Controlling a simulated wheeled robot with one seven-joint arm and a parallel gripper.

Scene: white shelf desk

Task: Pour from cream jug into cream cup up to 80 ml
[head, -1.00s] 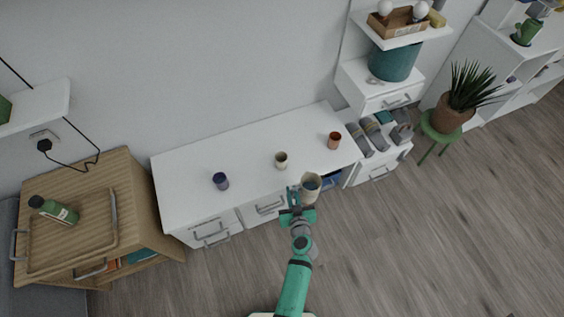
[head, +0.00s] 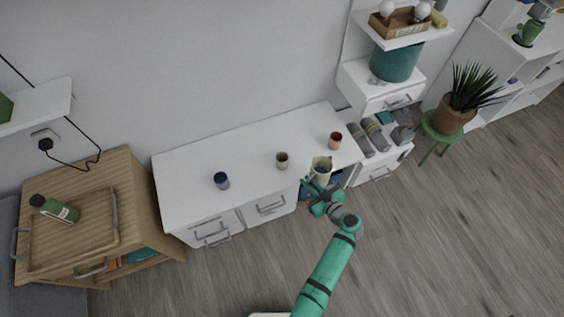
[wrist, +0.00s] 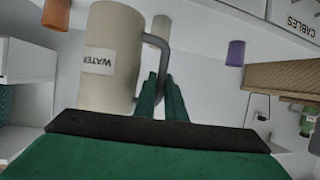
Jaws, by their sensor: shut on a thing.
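The cream jug (head: 321,172) is at the front right edge of the white desk (head: 190,160). The liquid level in both is too small to tell.
An orange cup (head: 335,140) stands on the desk behind and right of the jug. A purple-blue cup (head: 221,181) stands farther left. The desk between the cups is clear. A wooden cabinet (head: 125,175) adjoins the desk on the left, and drawers with shoes (head: 375,135) on the right.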

